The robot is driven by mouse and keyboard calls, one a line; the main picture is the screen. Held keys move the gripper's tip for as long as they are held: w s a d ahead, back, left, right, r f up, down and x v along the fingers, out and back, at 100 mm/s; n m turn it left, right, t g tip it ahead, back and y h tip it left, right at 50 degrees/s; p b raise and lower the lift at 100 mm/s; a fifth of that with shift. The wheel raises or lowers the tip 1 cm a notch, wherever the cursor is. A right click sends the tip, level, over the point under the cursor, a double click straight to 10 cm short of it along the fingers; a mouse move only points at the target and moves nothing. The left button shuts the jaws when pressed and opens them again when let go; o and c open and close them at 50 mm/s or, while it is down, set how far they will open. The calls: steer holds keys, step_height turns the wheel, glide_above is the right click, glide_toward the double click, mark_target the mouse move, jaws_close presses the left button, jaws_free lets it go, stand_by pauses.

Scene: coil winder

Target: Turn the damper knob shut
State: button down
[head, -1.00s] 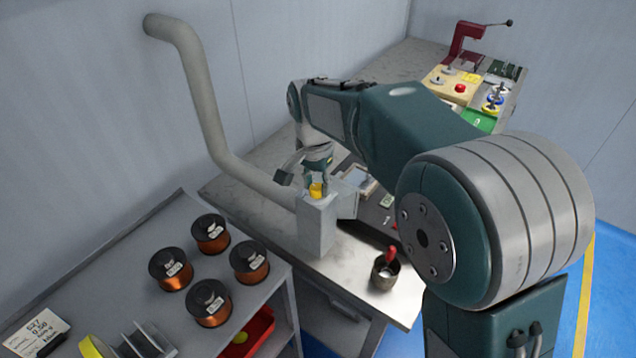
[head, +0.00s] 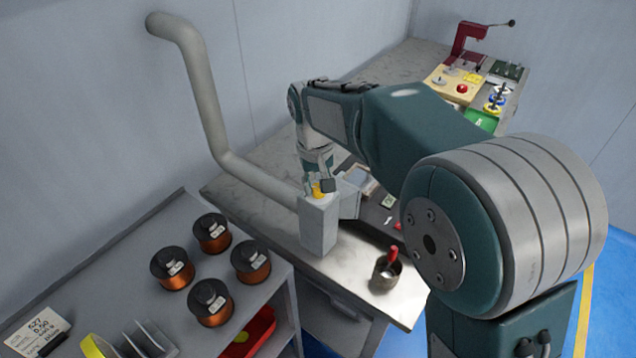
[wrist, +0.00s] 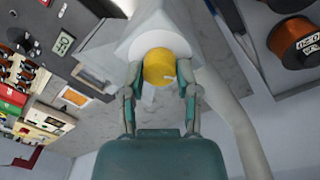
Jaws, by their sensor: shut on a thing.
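The damper knob is a yellow round knob (head: 319,190) on top of the grey box (head: 318,225) at the end of the duct pipe. In the wrist view the yellow knob (wrist: 160,67) shows a small white pointer mark toward the lower right. My gripper (wrist: 160,85) has one finger on each side of the knob and is shut on it. In the head view my gripper (head: 318,184) comes down from above onto the knob and partly covers it.
The grey pipe (head: 205,90) runs from the wall down to the box. A metal cup (head: 386,274) with a red-handled tool stands right of it. Several copper wire spools (head: 212,232) sit on the shelf at left. A red press (head: 468,45) stands at the back.

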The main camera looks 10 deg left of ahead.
mark_target(314, 187)
steer(key=shift+s+f+n, duration=0.2)
steer(key=shift+n, duration=0.4)
steer(key=shift+c, duration=1.7)
jaws_free()
steer(key=shift+w+r, duration=0.1)
steer(key=shift+r, duration=0.15)
steer(key=shift+r, duration=0.3)
step_height(314, 187, up, 11)
steer(key=shift+a, duration=0.35)
